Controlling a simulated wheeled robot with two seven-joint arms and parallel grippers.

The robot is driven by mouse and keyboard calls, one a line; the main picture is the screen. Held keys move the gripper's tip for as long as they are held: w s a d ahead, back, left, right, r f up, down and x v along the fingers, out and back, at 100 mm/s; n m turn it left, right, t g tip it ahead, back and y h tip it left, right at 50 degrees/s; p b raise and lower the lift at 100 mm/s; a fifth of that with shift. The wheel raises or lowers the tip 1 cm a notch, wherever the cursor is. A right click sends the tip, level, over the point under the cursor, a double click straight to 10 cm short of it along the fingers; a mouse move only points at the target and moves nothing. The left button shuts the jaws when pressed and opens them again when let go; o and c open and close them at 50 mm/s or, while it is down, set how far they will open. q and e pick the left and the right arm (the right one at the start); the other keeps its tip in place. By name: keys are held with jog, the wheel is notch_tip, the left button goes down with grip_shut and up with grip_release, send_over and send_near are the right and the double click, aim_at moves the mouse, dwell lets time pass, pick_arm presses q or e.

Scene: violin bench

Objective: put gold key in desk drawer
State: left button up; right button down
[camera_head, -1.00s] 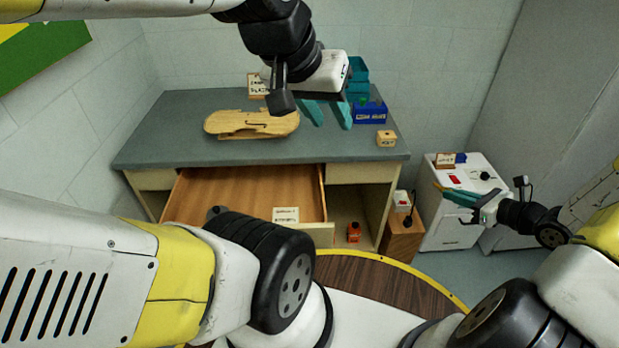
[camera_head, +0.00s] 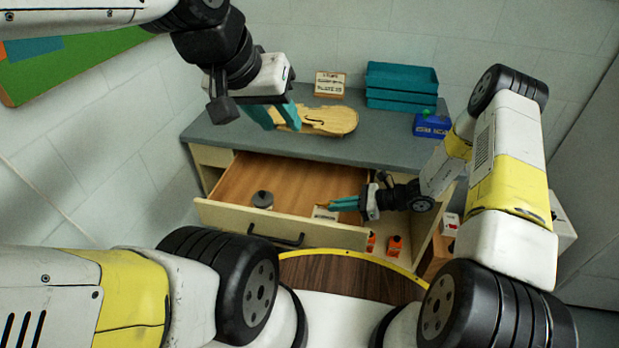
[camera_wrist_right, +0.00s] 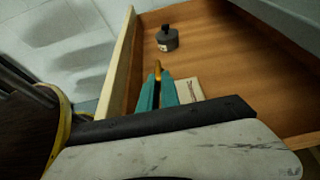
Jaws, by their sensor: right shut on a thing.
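The desk drawer (camera_head: 290,175) is pulled open, with its wooden floor bare over most of its area. My right gripper (camera_head: 334,203) is at the drawer's right part, near the front panel. In the right wrist view its teal fingers (camera_wrist_right: 158,90) are shut on the gold key (camera_wrist_right: 158,70), which sticks out past the tips toward the drawer's inside. The key is too small to make out in the head view. I cannot tell whether it touches the drawer floor. My left gripper (camera_head: 277,116) is open and empty above the desk, in front of the violin body.
A dark lidded jar (camera_head: 262,199) and a pale card (camera_head: 323,213) are in the drawer. The violin body (camera_head: 325,120), teal trays (camera_head: 400,85) and a blue box (camera_head: 432,126) stand on the desk. Orange items (camera_head: 394,246) sit in the shelf below.

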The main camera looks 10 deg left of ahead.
jog(key=w+a, duration=0.1)
jog(key=a, duration=0.2)
jog(key=w+a, duration=0.1)
jog(key=a, duration=0.3)
jog(key=w+a+f, duration=0.1)
jog(key=a, duration=0.3)
jog(key=shift+w, duration=0.15)
jog(key=shift+a+f, duration=0.1)
jog(key=shift+f, duration=1.7)
jog(key=shift+f, duration=0.1)
jog(key=shift+f, duration=0.35)
jog(key=shift+f, duration=0.15)
jog(key=c, duration=1.6)
grip_release()
